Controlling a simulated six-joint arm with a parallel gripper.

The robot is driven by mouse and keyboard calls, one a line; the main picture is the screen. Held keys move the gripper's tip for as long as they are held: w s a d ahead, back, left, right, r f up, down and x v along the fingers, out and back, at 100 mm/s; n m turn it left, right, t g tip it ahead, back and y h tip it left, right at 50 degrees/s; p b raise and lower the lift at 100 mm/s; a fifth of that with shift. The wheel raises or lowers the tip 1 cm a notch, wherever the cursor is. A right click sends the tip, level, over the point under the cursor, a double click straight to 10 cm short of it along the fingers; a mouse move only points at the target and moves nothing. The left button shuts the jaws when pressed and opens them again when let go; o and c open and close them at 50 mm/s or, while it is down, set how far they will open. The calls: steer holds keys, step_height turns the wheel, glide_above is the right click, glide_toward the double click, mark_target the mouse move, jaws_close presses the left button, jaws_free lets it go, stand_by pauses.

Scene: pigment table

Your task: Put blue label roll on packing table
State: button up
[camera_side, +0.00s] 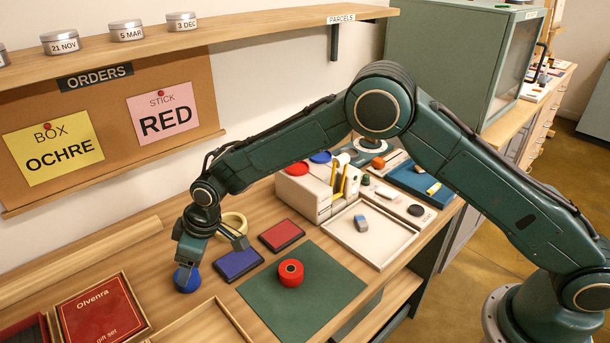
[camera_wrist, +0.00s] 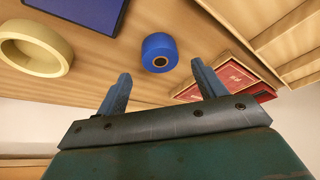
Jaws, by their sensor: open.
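The blue label roll (camera_side: 187,281) is a short blue cylinder on the wooden table (camera_side: 150,252), to the right of the red gift-set box. In the wrist view, the roll (camera_wrist: 158,46) shows its round end with a dark core hole, beyond and roughly centred between the fingertips. My gripper (camera_side: 211,258) is low over the table at the roll. In the wrist view, my gripper (camera_wrist: 160,70) has its two fingers spread apart with nothing between them. One finger partly covers the roll in the side view. No separate packing table is identifiable by a label.
A cream ring roll (camera_side: 233,222) and a blue pad (camera_side: 238,263) lie close to my gripper. A red pad (camera_side: 281,235) and a red roll (camera_side: 291,274) on a green mat (camera_side: 318,300) are farther right. The red gift-set box (camera_side: 103,308) is left.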

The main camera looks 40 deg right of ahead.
steer(key=v, duration=0.7)
steer(key=shift+r, duration=0.15)
stand_by(0.3)
steer(key=s+d+r+m+t+h, duration=0.1)
steer(key=s+d+r+m, duration=0.1)
steer(key=s+d+r, duration=0.6)
steer(key=s+d+r+m, duration=0.2)
steer(key=s+d+r, duration=0.3)
steer(key=d+r, duration=0.65)
steer(key=s+d+m, duration=0.1)
steer(key=s+d, duration=0.3)
steer(key=s, duration=0.3)
steer(key=s+d+m+t+h, duration=0.1)
steer(key=s+d+m, duration=0.1)
steer(key=s+d, duration=0.2)
steer(key=s+d+m+h, duration=0.1)
steer(key=s+d, duration=0.3)
steer(key=s, duration=0.7)
steer(key=shift+f+m, duration=0.2)
steer(key=shift+m, duration=0.3)
